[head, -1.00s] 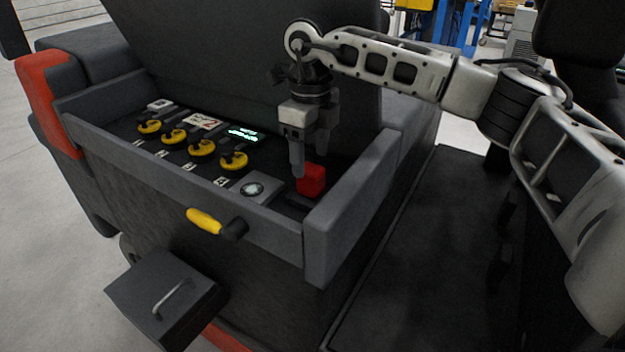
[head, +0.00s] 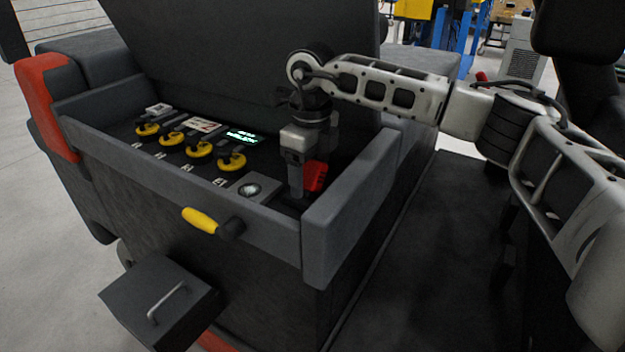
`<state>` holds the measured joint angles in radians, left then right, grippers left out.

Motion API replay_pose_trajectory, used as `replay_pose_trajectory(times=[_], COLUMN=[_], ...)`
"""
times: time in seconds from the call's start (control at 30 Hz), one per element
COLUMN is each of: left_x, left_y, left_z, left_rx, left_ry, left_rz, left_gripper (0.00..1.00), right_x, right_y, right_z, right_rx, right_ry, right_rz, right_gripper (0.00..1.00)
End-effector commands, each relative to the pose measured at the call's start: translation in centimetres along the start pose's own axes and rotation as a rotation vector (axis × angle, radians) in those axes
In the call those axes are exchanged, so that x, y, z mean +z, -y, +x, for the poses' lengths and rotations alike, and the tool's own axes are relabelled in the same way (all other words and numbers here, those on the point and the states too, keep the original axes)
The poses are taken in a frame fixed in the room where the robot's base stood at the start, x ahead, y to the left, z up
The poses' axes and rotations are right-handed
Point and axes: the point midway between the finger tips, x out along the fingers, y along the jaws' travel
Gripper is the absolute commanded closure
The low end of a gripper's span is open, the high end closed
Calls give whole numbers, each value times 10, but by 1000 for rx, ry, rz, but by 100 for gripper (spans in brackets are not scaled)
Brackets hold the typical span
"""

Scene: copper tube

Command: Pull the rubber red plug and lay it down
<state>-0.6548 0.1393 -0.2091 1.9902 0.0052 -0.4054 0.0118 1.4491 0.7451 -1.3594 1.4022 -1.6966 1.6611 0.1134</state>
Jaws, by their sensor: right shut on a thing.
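The red plug (head: 316,175) sits in the right end of the machine's recessed panel, next to the right side wall. My right gripper (head: 305,180) points down into the recess, with a finger in front of the plug's left side. It is shut on the plug and hides part of it. Whether the plug's lower end is still seated cannot be seen. My left gripper is not in view.
The panel has several yellow knobs (head: 199,149), a lit green display (head: 243,135) and a square key plate (head: 250,190). The grey front wall (head: 180,185) bounds the recess. A yellow-handled lever (head: 201,220) and an open drawer (head: 150,295) stick out in front.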

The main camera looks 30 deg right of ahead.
Motion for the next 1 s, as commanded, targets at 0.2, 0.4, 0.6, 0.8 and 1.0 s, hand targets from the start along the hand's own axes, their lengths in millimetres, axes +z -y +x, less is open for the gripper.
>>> replay_pose_trajectory(times=[0.2, 0.4, 0.6, 0.8, 1.0], left_x=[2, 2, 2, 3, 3], left_y=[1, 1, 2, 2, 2], left_z=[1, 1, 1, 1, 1], left_rx=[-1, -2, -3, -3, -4], left_ry=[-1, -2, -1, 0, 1], left_rz=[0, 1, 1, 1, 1], left_gripper=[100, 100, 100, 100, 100], right_x=[-3, -3, -3, -3, -3], right_y=[-9, -5, -4, -4, -3], right_z=[17, 17, 17, 17, 17], right_rx=[21, 21, 21, 21, 21], right_ry=[-26, -26, -27, -27, -27], right_rz=[-17, -15, -16, -15, -15], right_gripper=[38, 38, 38, 38, 38])
